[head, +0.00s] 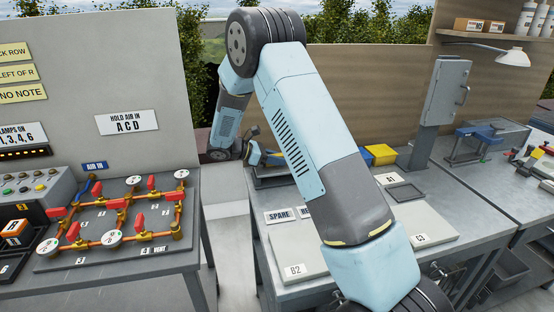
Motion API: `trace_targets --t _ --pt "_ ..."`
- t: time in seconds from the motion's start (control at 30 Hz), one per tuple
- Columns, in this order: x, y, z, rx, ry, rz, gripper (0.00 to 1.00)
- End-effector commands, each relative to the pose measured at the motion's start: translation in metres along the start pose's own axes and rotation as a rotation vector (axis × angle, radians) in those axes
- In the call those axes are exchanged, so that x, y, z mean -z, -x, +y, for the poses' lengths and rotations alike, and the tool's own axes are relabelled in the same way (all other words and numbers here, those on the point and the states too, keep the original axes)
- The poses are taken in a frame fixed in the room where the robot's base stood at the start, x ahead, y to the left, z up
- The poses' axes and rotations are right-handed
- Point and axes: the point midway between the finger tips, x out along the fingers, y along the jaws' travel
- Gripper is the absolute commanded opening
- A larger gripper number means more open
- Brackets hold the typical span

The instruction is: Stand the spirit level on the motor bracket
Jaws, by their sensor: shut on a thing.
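My arm reaches up from the bottom right, bends at the top and comes down at the left of the bench. My gripper (247,146) is small and far off, beside the lower end of my arm, and partly hidden. It is shut on a blue and yellow piece (254,153), which looks like the spirit level; my arm link hides part of it. It is above or near a dark tray-like thing (268,181) at the back left of the bench. I cannot tell whether they touch. I cannot make out the motor bracket for sure; my arm covers much of that area.
The bench (345,235) carries labelled plates and a flat grey frame (405,192). A yellow bin (382,153) stands behind. A grey box on a post (447,92) rises at the right. A valve board (120,225) with red handles is at the left, across a gap.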

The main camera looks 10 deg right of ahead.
Motion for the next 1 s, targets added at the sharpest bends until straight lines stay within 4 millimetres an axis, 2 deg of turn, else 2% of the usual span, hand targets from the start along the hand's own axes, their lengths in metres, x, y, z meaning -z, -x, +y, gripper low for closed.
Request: trace_targets --t 0.63,0.67,0.9,1.0 --pt "0.0072 -0.0030 0.0000 0.000 0.000 -0.001 0.00" --pt "0.0072 -0.0030 0.0001 0.000 0.000 -0.001 0.29" --pt "0.0071 -0.0029 0.0001 0.000 0.000 0.000 0.52" --pt "0.0070 -0.0029 0.0001 0.000 0.000 0.000 0.57"
